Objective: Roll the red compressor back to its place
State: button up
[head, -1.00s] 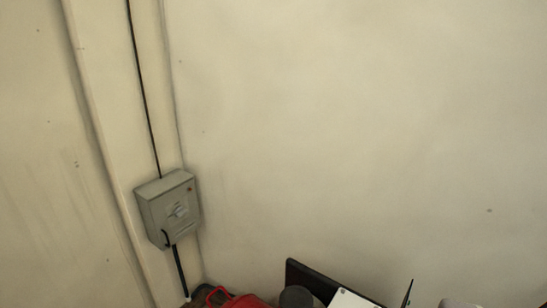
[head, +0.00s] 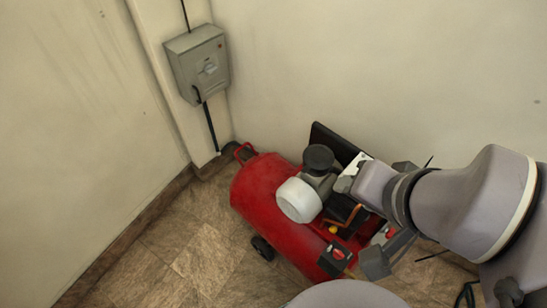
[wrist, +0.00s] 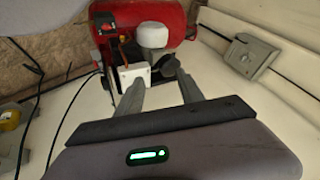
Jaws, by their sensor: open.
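The red compressor (head: 270,205) lies lengthwise on the tiled floor near the wall corner in the head view. Its red handle (head: 244,152) is at the corner end, and a dark wheel (head: 262,248) shows on its left side. A white cylinder and a black cap sit on top. My arm reaches in from the right and hides part of its right side. In the wrist view the red tank (wrist: 170,20) is at the top, beyond my gripper (wrist: 160,78). The jaws are apart with nothing clearly between them; whether they touch the compressor cannot be told.
A grey electrical box (head: 198,62) with a black cable is on the wall above the corner. Bare floor (head: 150,265) lies left of the compressor, along the skirting. Dark cables show at the right in the head view and at the left in the wrist view.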

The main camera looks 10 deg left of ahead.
aim_at(294, 211)
jog(key=k+j, duration=0.1)
jog(key=j+z, duration=0.1)
jog(key=j, duration=0.2)
jog(key=i+j+z, duration=0.1)
jog(key=j, duration=0.45)
jog(key=i+j+z, duration=0.1)
jog(key=j, duration=0.45)
jog(key=i+j+z, duration=0.1)
jog(key=j, duration=0.45)
jog(key=i+j+z, duration=0.1)
jog(key=j, duration=0.45)
jog(key=i+j+z, duration=0.1)
jog(key=i+j, duration=0.35)
jog(key=i, duration=0.1)
